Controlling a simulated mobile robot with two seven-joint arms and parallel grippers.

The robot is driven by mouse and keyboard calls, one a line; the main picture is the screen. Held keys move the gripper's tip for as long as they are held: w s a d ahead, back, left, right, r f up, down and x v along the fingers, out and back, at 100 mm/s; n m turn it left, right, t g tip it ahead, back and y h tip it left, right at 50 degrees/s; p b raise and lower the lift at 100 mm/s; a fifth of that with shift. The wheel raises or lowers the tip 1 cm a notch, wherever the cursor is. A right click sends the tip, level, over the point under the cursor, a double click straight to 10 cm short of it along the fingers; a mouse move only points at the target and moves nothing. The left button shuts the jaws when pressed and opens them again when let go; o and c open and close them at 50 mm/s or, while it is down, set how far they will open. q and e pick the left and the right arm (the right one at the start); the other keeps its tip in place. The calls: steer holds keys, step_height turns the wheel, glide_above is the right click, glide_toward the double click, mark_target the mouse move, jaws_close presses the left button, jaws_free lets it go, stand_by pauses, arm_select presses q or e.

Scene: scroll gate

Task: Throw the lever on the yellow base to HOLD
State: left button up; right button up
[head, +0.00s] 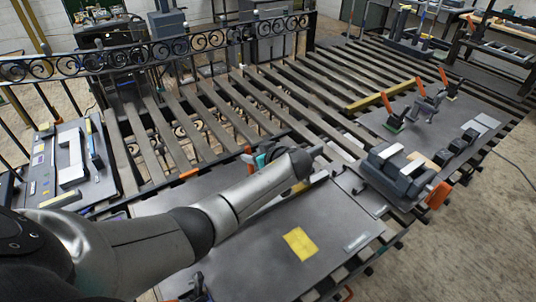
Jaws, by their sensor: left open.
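My left arm reaches in from the lower left, and its open gripper (320,163) is above the far edge of a grey panel (255,245). A small yellow part (300,187) shows just below the gripper. It may be the yellow base, but my wrist covers much of that spot, and I cannot make out its lever or whether the fingers touch it. An orange-tipped piece (248,153) with a teal part beside it shows behind my wrist. No HOLD marking is readable.
A yellow card (300,243) lies flat on the panel. A dark block with light strips (402,172) stands to the right, with an orange piece (437,195) beside it. A yellow bar (365,100) lies behind. A black scroll railing (160,48) crosses the back; slats have open gaps.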

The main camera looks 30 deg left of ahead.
arm_select(q)
steer(key=v, duration=0.8)
steer(key=shift+s+d+r, duration=0.2)
steer(key=shift+s, duration=0.05)
